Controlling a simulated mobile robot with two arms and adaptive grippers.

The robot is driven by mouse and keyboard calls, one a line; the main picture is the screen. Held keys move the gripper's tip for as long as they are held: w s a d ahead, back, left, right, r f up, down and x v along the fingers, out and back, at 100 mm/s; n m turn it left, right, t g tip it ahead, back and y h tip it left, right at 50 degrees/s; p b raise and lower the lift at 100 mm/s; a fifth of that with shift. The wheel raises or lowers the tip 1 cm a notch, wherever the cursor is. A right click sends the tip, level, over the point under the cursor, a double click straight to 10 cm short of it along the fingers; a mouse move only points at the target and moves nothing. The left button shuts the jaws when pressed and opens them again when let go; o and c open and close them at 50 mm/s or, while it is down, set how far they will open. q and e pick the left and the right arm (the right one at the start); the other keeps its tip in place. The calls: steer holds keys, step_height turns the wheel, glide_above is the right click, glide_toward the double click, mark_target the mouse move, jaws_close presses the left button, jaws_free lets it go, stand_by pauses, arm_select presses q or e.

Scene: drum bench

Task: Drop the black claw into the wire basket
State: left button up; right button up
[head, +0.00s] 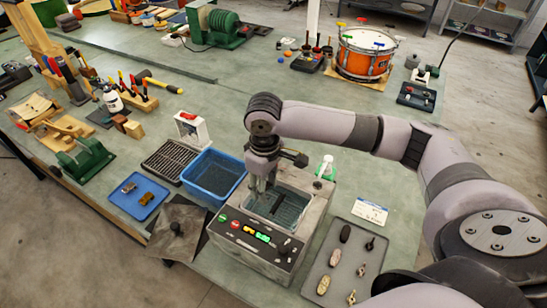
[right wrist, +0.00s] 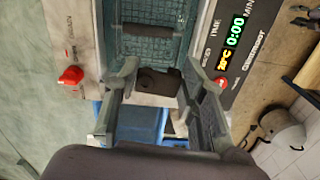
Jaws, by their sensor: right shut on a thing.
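My right gripper (head: 260,187) points down over the open tank of the grey cleaner (head: 262,252). The wire basket (head: 290,211) sits in that tank, a teal mesh that also shows in the right wrist view (right wrist: 151,47). In the right wrist view my right gripper (right wrist: 157,84) has a dark piece between its fingertips, which I take for the black claw (right wrist: 160,83). It is held near the basket's edge; its height above the mesh is hard to judge. A dark bar (head: 278,203) shows across the basket. My left gripper is not in view.
A blue tub (head: 203,190) stands left of the cleaner, beside a black rack (head: 169,160). A grey tray (head: 318,265) with several small dark and pale parts lies to the right. A dark lid with a knob (head: 177,229) lies at the front left.

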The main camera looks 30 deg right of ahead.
steer(key=shift+w+d+r+n+p, duration=0.25)
steer(key=shift+w+d+n+p, duration=0.05)
steer(key=shift+w+d, duration=0.15)
steer(key=shift+w+d+f, duration=0.15)
steer(key=shift+w, duration=0.05)
steer(key=shift+f+n, duration=0.2)
steer(key=shift+n, duration=0.1)
steer(key=shift+w+f+b, duration=0.1)
steer(key=shift+f+b, duration=0.75)
steer(key=shift+b, duration=0.35)
step_height(320, 180, down, 2)
steer(key=b, duration=0.3)
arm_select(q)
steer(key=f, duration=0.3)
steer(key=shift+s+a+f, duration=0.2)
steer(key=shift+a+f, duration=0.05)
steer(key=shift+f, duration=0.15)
arm_select(e)
steer(key=o, duration=1.2)
